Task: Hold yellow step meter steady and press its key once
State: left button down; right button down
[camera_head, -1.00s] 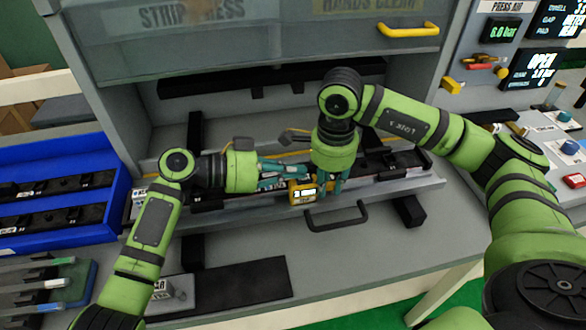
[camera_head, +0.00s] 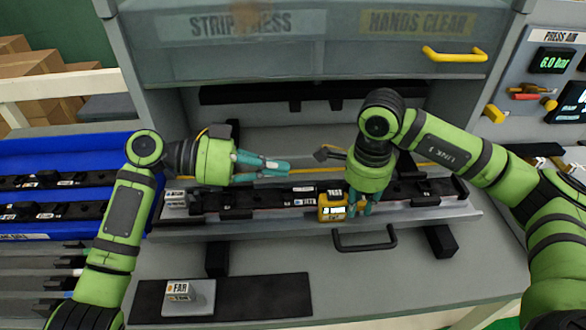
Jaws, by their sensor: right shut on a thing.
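The yellow step meter (camera_head: 332,208) stands at the front edge of the press rail, near the middle of the head view. Its face has a small pale display; its key cannot be made out. My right gripper (camera_head: 358,205) points down and is shut on the meter's right side. My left gripper (camera_head: 286,167) reaches in from the left, with its teal fingers close together and empty. Its tips are apart from the meter, above and to the left of it in the picture.
A long dark strip (camera_head: 250,198) with small labelled parts lies along the rail. A black handle (camera_head: 364,240) is below the meter. Blue bins (camera_head: 60,220) stand at left. A block marked FAR (camera_head: 178,292) sits on the front bench. The press guard (camera_head: 300,55) hangs above.

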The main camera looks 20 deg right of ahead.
pick_arm(q)
jog(key=shift+r, duration=0.1)
pick_arm(e)
jog(key=shift+f, duration=0.1)
pick_arm(q)
jog(key=shift+r, duration=2.45)
pick_arm(e)
jog(key=shift+s, duration=0.1)
jog(key=c, duration=1)
grip_release()
